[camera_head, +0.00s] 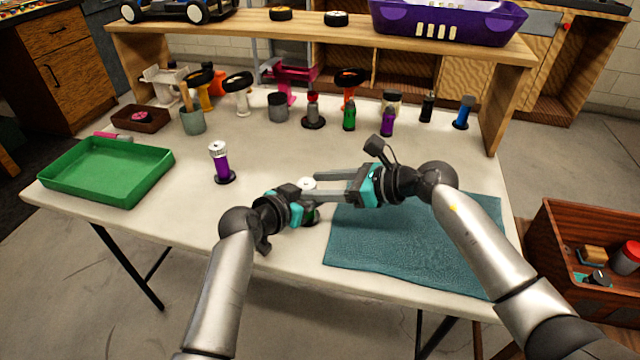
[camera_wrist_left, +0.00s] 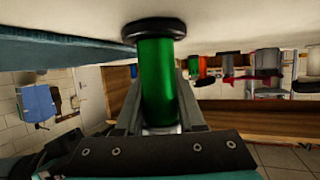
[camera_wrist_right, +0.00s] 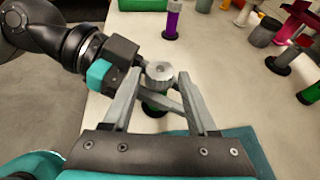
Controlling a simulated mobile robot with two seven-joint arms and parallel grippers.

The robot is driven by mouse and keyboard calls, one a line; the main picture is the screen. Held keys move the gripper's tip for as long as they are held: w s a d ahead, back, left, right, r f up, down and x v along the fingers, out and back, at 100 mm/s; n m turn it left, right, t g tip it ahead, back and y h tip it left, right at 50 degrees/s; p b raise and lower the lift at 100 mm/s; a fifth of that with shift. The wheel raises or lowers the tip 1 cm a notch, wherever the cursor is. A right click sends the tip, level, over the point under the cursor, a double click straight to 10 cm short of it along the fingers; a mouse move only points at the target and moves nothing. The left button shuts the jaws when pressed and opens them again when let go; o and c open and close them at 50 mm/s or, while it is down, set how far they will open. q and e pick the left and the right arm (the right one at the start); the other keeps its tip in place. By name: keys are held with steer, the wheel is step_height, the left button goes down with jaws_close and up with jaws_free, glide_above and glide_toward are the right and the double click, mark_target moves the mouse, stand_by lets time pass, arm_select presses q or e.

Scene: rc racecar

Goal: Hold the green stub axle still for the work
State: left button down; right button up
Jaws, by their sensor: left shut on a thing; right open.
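The green stub axle (camera_head: 312,217) stands upright on the table, with a black flange at its foot and a silver top. In the left wrist view its green body (camera_wrist_left: 157,80) is between the fingers of my left gripper (camera_wrist_left: 158,103), which is shut on it. In the head view my left gripper (camera_head: 308,197) hides much of it. My right gripper (camera_head: 318,187) is open at the silver top (camera_wrist_right: 159,71). In the right wrist view the fingertips of the right gripper (camera_wrist_right: 162,78) are on either side of that top; I cannot tell whether they touch it.
A purple stub axle (camera_head: 221,165) stands to the left, near a green tray (camera_head: 105,190). A teal mat (camera_head: 390,250) lies under my right arm. Several axles, cups and stands line the back, under a wooden shelf (camera_head: 330,35). A wooden crate (camera_head: 575,215) is at right.

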jaws_close()
stand_by(0.5)
steer(key=shift+s+f+m+t+h, duration=0.15)
steer(key=shift+m+t+h, duration=0.15)
steer(key=shift+m+t, duration=0.25)
steer(key=shift+m+t+h, duration=0.3)
steer(key=shift+m+t, duration=0.05)
jaws_free()
steer(key=shift+a, duration=0.1)
